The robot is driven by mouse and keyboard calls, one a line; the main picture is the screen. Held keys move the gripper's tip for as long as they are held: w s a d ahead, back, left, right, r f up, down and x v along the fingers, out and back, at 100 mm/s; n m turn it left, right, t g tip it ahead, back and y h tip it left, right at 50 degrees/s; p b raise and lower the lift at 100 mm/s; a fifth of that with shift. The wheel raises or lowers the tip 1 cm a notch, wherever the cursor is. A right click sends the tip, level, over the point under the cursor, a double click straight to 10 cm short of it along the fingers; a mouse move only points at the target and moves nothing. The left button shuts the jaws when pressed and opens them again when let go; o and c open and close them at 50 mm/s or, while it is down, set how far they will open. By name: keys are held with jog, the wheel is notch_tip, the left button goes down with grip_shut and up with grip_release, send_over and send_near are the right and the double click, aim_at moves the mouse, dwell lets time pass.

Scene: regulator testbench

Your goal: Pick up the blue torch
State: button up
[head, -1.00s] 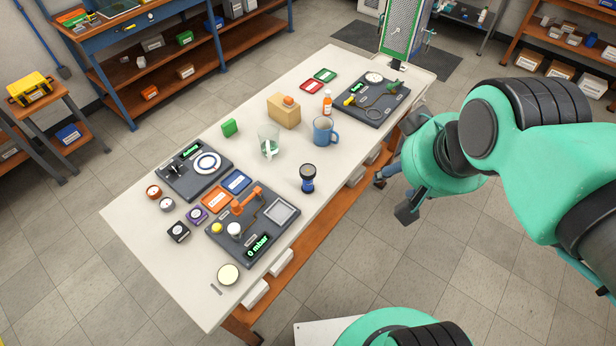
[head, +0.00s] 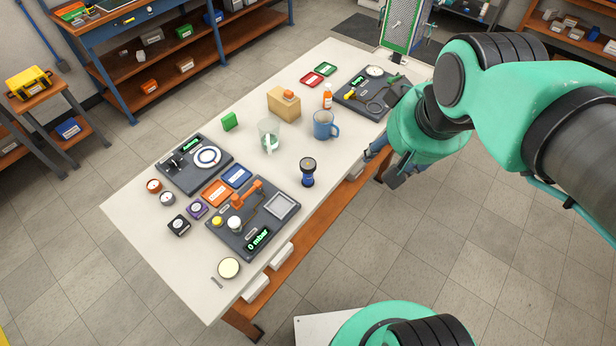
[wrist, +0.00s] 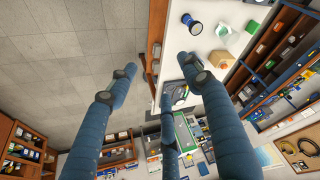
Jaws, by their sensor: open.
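The blue torch (head: 307,172) stands upright on the white table, near its front long edge, with its dark head up and its blue body below. It also shows in the wrist view (wrist: 192,23) near the top, beyond my fingers. My gripper (head: 383,170) is beside the table's right-hand long edge, to the right of the torch and apart from it. In the wrist view my gripper (wrist: 160,75) shows its blue fingers spread wide with nothing between them. In the head view the fingers are partly hidden by my arm and small.
A blue mug (head: 325,126) and a clear beaker (head: 269,135) stand behind the torch. A test panel (head: 254,222) lies left of it, and another panel (head: 370,91) lies at the far right. The table (head: 290,215) is bare around the torch. Shelving (head: 190,60) stands behind.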

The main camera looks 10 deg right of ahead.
jog(key=w+a+f+g, duration=0.1)
jog(key=w+a+f, duration=0.15)
jog(key=w, duration=0.55)
jog(key=n+g, duration=0.3)
jog(key=g, duration=0.1)
send_over(308, 163)
notch_tip(308, 163, down, 23)
jog(key=shift+d+f, duration=0.1)
jog(key=shift+w+a+f, duration=0.1)
jog(key=shift+a+f, duration=0.1)
jog(key=shift+f, duration=0.25)
jog(key=shift+f+b, duration=0.9)
jog(key=shift+f, duration=3.2)
jog(key=shift+f+b, duration=0.5)
jog(key=shift+f, duration=2.25)
